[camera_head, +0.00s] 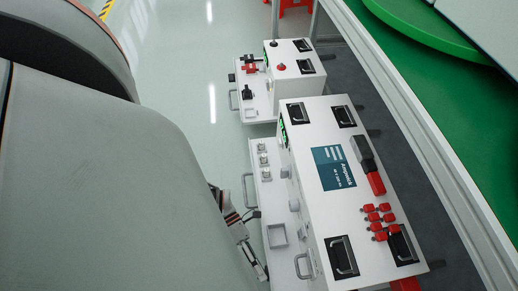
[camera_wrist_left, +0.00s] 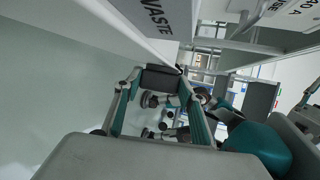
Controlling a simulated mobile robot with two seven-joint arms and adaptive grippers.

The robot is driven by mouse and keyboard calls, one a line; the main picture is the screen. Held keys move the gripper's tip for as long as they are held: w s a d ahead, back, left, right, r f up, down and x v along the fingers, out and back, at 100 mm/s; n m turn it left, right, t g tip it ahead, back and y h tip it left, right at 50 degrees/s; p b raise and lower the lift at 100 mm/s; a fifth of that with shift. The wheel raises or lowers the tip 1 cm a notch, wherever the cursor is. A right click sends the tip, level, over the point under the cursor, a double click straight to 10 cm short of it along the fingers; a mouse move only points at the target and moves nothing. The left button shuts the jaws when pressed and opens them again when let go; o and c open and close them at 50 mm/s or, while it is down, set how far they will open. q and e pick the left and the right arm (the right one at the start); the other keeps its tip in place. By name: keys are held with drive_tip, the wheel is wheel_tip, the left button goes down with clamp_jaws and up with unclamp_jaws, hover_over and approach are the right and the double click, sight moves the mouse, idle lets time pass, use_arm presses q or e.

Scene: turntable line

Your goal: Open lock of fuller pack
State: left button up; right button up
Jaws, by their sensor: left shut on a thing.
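A large white pack (camera_head: 330,215) with a blue label stands nearest; a smaller-looking white pack (camera_head: 295,70) stands behind it. Each has a small green display on its left side; I cannot tell which is fuller. My left gripper (camera_head: 253,216) is low at the left edge of the near pack's ledge, largely hidden by my arm. The lock cannot be told apart from the other fittings. My right gripper is not in view.
A white ledge (camera_head: 268,195) with silver handles runs along the near pack's left side. Red clips (camera_head: 379,220) lie on its top. A green turntable (camera_head: 420,25) and a white rail (camera_head: 415,110) are at right. The floor (camera_head: 190,60) between is clear.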

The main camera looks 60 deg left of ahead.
use_arm(q)
drive_tip(key=shift+s, duration=0.15)
idle(0.5)
drive_tip(key=o, duration=1.1)
drive_tip(key=shift+a, duration=0.1)
drive_tip(key=v, duration=1.1)
drive_tip(key=shift+a, duration=0.4)
